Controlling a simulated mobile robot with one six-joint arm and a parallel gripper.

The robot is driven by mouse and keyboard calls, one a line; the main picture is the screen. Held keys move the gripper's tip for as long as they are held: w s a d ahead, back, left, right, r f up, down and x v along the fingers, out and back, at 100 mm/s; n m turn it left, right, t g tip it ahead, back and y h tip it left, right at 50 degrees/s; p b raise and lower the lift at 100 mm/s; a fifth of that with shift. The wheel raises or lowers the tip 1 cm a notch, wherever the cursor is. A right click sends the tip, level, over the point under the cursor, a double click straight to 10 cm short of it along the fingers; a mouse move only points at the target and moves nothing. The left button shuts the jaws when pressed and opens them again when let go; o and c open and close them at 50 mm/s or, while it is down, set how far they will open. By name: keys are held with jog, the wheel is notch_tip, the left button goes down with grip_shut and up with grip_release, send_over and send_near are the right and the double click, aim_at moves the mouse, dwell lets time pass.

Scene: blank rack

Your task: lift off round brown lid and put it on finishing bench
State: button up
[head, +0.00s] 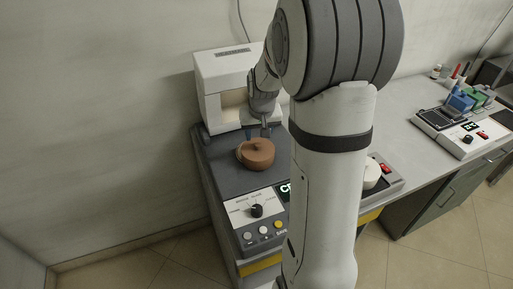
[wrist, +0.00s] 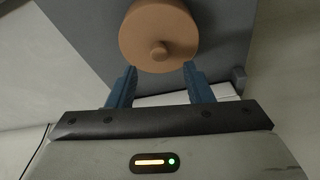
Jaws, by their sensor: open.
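The round brown lid (head: 256,152) sits on the dark top of a machine in the head view. A small knob stands up from it. In the wrist view the lid (wrist: 158,30) is at the top of the picture, with its knob towards my gripper. My gripper (wrist: 158,68) is open and empty, its two blue fingers pointing towards the lid with a gap between them. In the head view my gripper (head: 258,133) is just behind and above the lid. I cannot tell whether it touches it. What lies under the lid is hidden.
The machine has a white upright housing (head: 212,75) behind the lid and a control panel (head: 256,211) in front. My arm hides the middle of the scene. A grey bench (head: 405,150) on the right holds another device (head: 462,128). A wall is close on the left.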

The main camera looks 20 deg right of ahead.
aim_at(258, 144)
jog(key=x, duration=0.5)
jog(key=shift+s+p, duration=0.25)
jog(key=shift+p, duration=0.1)
jog(key=shift+c, duration=0.4)
grip_shut()
